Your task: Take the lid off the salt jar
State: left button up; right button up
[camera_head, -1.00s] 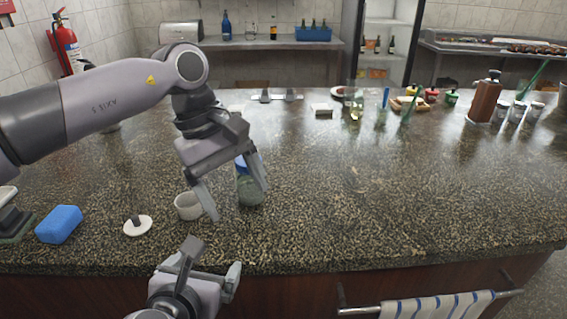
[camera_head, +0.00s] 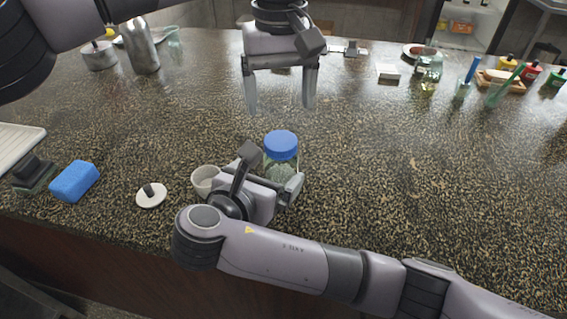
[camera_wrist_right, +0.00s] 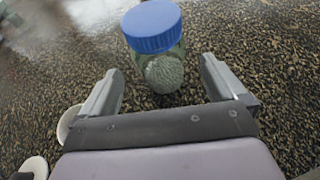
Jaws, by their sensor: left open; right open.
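The salt jar (camera_head: 283,166) is clear glass with pale grains inside and stands upright on the counter. Its blue lid (camera_head: 281,144) is on top. In the right wrist view the lid (camera_wrist_right: 152,26) and jar (camera_wrist_right: 163,72) show just beyond the fingers. My right gripper (camera_head: 274,172) is open at the jar's near side, and its arm hides part of the jar. In the right wrist view the right gripper's fingers (camera_wrist_right: 160,88) stand apart with the jar ahead between them. My left gripper (camera_head: 281,105) is open and empty, pointing down above and behind the jar.
A whitish cup (camera_head: 204,180) stands just left of the jar. A white disc with a dark knob (camera_head: 151,195) and a blue sponge (camera_head: 74,181) lie further left. A metal bottle (camera_head: 141,46) stands at the back left. The counter right of the jar is clear.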

aim_at(281, 140)
jog(key=shift+x, duration=2.55)
grip_shut()
pick_arm(q)
jog(key=shift+d+f+m, duration=0.1)
jog(key=shift+m, duration=2)
jog(key=shift+f, duration=3.95)
